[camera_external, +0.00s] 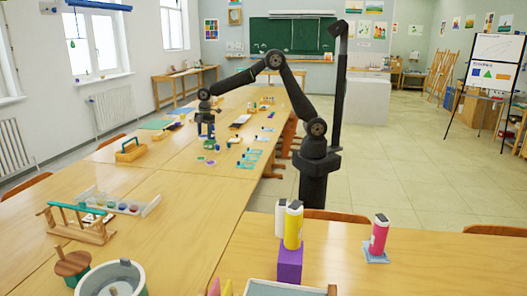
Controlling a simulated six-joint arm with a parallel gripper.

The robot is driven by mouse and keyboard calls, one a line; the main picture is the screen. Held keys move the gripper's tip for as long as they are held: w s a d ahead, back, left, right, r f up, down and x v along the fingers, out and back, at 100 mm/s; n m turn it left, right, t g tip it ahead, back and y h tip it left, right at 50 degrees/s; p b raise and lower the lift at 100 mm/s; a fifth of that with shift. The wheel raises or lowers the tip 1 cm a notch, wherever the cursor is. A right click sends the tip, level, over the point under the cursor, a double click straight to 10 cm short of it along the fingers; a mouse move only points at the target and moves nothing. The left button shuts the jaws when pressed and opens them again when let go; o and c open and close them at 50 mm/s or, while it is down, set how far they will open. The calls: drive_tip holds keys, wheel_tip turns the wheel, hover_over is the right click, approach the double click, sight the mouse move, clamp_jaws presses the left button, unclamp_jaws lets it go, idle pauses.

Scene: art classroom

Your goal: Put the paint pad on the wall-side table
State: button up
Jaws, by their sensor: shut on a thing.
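My gripper (207,132) points down over the long wooden table (185,195) in the middle of the picture. It is shut on a small dark green-blue thing, too small in this view to tell for certain whether it is the paint pad. The thing looks close to the tabletop; I cannot tell whether it touches it. Small purple and green round pieces lie on the table just below it. A wooden side table (168,77) stands against the window wall at the back left, with small items on it.
A wooden carrier with a green handle (130,152) stands left of my gripper. Blue cards (249,160) and small bottles lie to its right. A paint rack (122,206), grey tub (110,280) and yellow bottle (293,228) are nearer. Bare tabletop lies between.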

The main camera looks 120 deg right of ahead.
drive_tip(key=s+d+m, duration=0.5)
drive_tip(key=s+d, duration=1.6)
drive_tip(key=s, duration=0.5)
hover_over(216, 159)
drive_tip(key=shift+h, duration=0.3)
drive_tip(key=f, duration=1.8)
drive_tip(key=shift+s+d, duration=0.15)
drive_tip(key=shift+s, duration=0.25)
drive_tip(key=shift+m, duration=0.3)
drive_tip(key=shift+f, duration=2.05)
drive_tip(key=shift+f, duration=0.2)
drive_tip(key=o, duration=1)
drive_tip(key=shift+o, duration=0.2)
